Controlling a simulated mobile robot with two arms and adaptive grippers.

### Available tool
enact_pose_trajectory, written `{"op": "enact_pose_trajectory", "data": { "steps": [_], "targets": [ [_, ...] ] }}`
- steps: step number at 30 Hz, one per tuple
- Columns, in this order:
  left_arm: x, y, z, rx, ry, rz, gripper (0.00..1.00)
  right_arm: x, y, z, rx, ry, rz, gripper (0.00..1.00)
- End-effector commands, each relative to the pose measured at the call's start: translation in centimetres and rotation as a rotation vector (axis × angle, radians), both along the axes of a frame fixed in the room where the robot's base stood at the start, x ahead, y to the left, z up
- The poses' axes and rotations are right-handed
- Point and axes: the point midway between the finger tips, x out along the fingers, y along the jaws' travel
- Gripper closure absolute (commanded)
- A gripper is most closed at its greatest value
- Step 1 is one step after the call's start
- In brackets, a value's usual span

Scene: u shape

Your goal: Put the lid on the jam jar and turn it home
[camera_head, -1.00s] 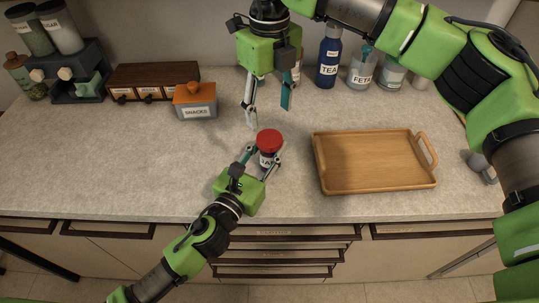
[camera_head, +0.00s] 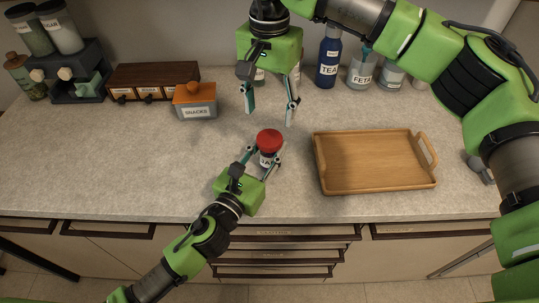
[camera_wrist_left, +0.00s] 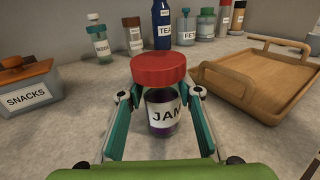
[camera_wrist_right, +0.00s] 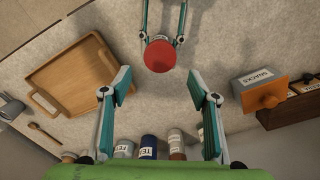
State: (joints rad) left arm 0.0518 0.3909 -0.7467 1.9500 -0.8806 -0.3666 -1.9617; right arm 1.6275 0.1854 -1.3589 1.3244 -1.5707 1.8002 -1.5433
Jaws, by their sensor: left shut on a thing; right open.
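The jam jar (camera_wrist_left: 162,118) stands upright on the counter, with a "JAM" label and dark contents. The red lid (camera_head: 269,140) sits on top of its mouth; it also shows in the left wrist view (camera_wrist_left: 158,68) and the right wrist view (camera_wrist_right: 160,56). I cannot tell how tightly it is seated. My left gripper (camera_head: 264,160) is shut around the jar's body below the lid. My right gripper (camera_head: 269,112) is open and empty, above and behind the lid, fingers pointing down. In the right wrist view its fingers are wide apart, with the lid beyond them.
A wooden tray (camera_head: 375,187) lies right of the jar. A snacks box (camera_head: 196,104) stands behind left, near a small drawer unit (camera_head: 150,76). A tea bottle (camera_head: 328,60) and several jars line the wall. The counter left of the jar is clear.

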Motion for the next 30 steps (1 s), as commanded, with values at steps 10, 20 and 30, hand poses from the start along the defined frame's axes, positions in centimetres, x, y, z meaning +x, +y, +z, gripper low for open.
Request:
{"op": "enact_pose_trajectory", "data": {
  "steps": [10,20,30],
  "targets": [
    [0.0,0.0,0.0,0.000,0.000,0.000,1.00,0.0,0.0,0.0,0.001,0.001,0.416,0.45],
    [0.0,0.0,0.0,0.000,0.000,0.000,1.00,0.0,0.0,0.0,0.000,0.000,0.456,0.45],
    [0.0,0.0,0.0,0.000,0.000,0.000,1.00,-0.1,0.0,-2.3,0.001,0.003,0.455,0.45]
  ]
}}
